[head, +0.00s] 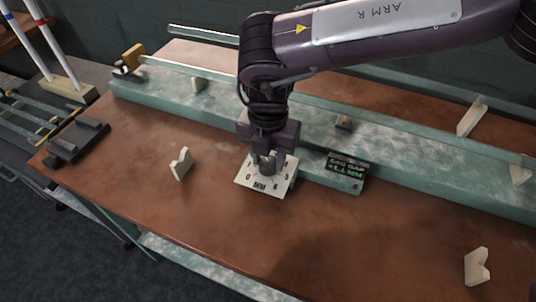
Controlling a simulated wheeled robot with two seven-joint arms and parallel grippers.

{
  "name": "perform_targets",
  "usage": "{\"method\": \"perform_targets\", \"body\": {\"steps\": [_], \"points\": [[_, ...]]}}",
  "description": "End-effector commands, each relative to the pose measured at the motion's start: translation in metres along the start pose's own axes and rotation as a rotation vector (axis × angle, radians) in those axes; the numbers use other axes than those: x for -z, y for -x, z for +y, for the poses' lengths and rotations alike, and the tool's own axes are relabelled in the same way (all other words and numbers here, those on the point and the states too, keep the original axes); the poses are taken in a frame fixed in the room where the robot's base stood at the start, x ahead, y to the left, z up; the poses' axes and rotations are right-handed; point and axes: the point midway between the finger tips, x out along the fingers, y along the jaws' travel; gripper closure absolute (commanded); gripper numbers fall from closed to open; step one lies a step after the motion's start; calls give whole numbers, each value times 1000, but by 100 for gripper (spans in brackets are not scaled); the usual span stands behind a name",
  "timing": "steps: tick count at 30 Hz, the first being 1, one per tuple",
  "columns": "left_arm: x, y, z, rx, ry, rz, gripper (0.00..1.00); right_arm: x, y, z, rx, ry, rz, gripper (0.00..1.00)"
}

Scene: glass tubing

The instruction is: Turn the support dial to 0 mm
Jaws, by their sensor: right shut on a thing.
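The support dial's white plate (253,184) lies on the brown bench, in the middle of the head view. It carries dark numerals, with a 0 at its left, and the letters MM at its front edge. My right gripper (267,160) points down over the plate and is shut on the dial's grey knob (267,164). The fingers hide part of the knob and the back of the scale, so where the knob points cannot be told. A small dark display (346,172) with green text stands right of the plate; its text is too blurred to read surely. My left gripper is not in view.
A long green rail (400,155) runs across the bench behind the dial, with glass tubing (205,68) above it. Loose cream V-blocks stand at the left (181,164) and front right (477,267). A rack (75,142) is at far left.

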Motion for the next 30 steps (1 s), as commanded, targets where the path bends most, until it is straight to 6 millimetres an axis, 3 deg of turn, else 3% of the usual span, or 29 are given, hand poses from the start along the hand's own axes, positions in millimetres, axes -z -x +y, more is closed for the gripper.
{"method": "perform_targets", "body": {"steps": [8,30], "points": [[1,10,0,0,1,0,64,0,2,0,-2,180,2,86],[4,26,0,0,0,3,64,-1,2,1,-3,881,-2,86]]}}
